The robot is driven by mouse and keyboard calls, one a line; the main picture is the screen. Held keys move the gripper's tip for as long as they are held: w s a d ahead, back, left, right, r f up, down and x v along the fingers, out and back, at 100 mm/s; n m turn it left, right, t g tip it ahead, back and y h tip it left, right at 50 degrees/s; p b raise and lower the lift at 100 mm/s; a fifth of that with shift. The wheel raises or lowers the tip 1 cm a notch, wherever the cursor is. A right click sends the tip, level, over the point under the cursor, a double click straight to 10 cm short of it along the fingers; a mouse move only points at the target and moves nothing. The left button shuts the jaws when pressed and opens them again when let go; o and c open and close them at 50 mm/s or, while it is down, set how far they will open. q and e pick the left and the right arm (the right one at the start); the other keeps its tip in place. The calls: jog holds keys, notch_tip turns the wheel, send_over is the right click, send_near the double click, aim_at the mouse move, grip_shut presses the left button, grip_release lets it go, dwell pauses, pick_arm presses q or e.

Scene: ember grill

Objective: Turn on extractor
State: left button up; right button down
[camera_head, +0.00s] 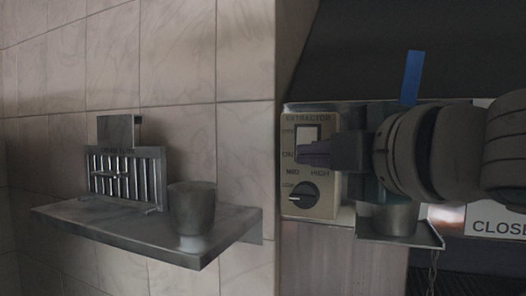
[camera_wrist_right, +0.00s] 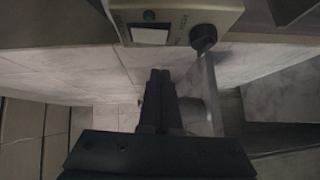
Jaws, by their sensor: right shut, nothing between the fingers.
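The extractor panel (camera_head: 325,207) is a beige box on the wall, labelled EXTRACTOR. It has a pale rocker switch (camera_head: 307,132) above and a dark round knob (camera_head: 297,195) below. In the right wrist view the panel (camera_wrist_right: 226,14) is at the top, with the white switch (camera_wrist_right: 150,36) and the knob (camera_wrist_right: 203,38). My right gripper (camera_head: 303,155) is shut and empty, its tips in front of the panel between switch and knob; contact cannot be told. The tips also show below the switch in the right wrist view (camera_wrist_right: 160,74). My left gripper is not in view.
A wall shelf (camera_head: 115,234) on the left holds a metal cup (camera_head: 193,208) and a slotted rack (camera_head: 125,178). A small metal tray (camera_head: 395,240) with a container is below my right arm. A CLOSE sign (camera_head: 495,228) is at the right.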

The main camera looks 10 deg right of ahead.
aim_at(307, 143)
jog(key=w, duration=0.1)
jog(key=w+d+p, duration=0.2)
jog(key=w, duration=0.1)
jog(key=shift+f, duration=0.3)
jog(key=b, duration=0.1)
jog(key=n+t+b, duration=0.1)
jog(key=shift+w+d+f+b, duration=0.1)
jog(key=shift+w+d+b, duration=0.05)
jog(key=shift+w+b, duration=0.2)
